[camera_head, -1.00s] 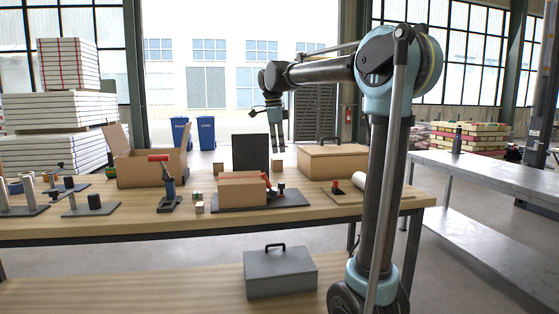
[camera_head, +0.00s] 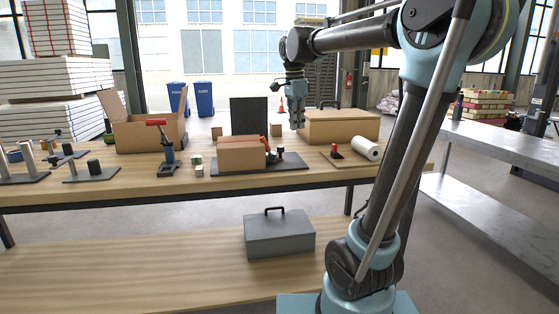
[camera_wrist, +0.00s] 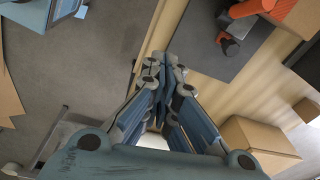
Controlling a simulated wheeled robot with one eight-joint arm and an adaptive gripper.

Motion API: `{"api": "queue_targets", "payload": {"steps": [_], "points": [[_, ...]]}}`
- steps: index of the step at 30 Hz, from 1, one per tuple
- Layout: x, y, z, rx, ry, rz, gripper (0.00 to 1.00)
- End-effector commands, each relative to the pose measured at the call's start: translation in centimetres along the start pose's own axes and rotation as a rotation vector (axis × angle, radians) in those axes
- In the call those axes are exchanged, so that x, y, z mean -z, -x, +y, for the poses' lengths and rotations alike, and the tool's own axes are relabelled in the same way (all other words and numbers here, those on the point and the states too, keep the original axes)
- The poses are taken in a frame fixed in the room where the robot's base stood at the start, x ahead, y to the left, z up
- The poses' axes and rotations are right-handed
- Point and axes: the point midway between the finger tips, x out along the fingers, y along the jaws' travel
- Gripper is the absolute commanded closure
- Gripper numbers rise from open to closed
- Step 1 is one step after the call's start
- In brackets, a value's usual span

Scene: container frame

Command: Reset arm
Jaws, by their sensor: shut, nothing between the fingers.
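My gripper (camera_head: 297,122) hangs from the arm's forearm, pointing down, at the back of the workbench (camera_head: 230,190), just left of the closed cardboard box (camera_head: 342,127). In the wrist view, my gripper (camera_wrist: 165,75) has its blue fingers drawn together with nothing held. It is above the bench edge, with grey floor to the left and the bench top to the right. No contact with anything shows.
A brown box (camera_head: 241,157) stands on a dark plate (camera_head: 290,165) by a black upright panel (camera_head: 248,116). A grey toolbox (camera_head: 279,237) sits on the lower shelf.

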Motion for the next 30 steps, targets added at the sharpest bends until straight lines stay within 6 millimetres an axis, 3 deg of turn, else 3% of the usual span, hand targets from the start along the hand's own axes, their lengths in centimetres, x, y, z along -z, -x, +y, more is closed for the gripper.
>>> {"api": "queue_targets", "payload": {"steps": [3,13,24,30], "points": [[1.1,-2.4,3.9,0.012,0.128,-0.006,1.0],[2.5,-9.7,13.7,0.053,0.503,-0.008,1.0],[1.8,-19.9,23.9,0.099,0.92,0.019,1.0],[0.9,-24.9,27.9,0.118,1.111,0.042,1.0]]}}
